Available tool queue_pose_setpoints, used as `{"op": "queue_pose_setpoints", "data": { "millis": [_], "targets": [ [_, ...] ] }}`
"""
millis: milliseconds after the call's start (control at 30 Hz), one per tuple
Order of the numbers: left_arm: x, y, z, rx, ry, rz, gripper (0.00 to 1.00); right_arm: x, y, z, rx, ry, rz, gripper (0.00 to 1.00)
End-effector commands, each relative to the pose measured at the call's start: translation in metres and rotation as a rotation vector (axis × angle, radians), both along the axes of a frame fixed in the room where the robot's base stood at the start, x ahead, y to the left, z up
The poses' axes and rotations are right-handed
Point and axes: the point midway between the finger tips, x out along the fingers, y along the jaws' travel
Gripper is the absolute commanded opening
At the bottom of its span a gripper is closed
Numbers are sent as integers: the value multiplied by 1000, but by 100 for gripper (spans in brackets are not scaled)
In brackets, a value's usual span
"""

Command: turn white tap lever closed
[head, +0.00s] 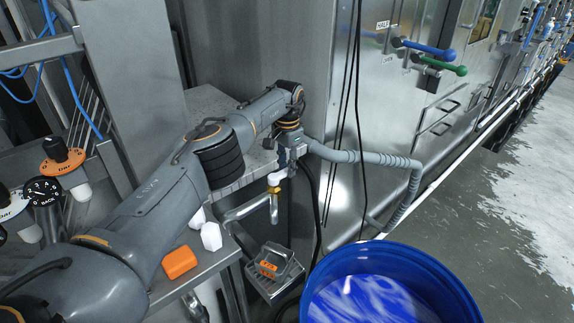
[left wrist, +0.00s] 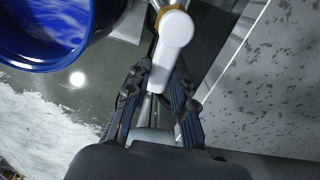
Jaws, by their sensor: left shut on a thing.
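The white tap lever (left wrist: 172,42) points toward my gripper in the left wrist view. In the head view a small white part of it (head: 276,179) shows above the brass and metal tap (head: 274,206). My left gripper (left wrist: 158,88) has a finger on each side of the lever's end and is shut on it. In the head view the left gripper (head: 287,164) is at the lever, partly hidden by its own wrist. My right gripper is not in view.
A blue barrel (head: 442,270) with blue and white contents stands right of the tap. A grey hose (head: 352,157) runs behind it. A speckled ledge (head: 222,104) lies beside the arm. An orange block (head: 179,262) sits on a metal shelf. Open floor lies at right.

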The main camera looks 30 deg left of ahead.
Motion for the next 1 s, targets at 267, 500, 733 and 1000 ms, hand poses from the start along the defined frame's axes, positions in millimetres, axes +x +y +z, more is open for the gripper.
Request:
{"op": "queue_pose_setpoints", "data": {
  "millis": [267, 500, 733, 1000],
  "targets": [
    [1, 1, 2, 0, -5, 5, 47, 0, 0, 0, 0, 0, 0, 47],
    [1, 1, 2, 0, -3, 2, 47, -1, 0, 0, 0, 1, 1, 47],
    [1, 2, 31, 0, -7, 2, 47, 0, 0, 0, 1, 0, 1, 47],
    [2, 1, 89, -1, -7, 4, 47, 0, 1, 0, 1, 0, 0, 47]
  ]
}}
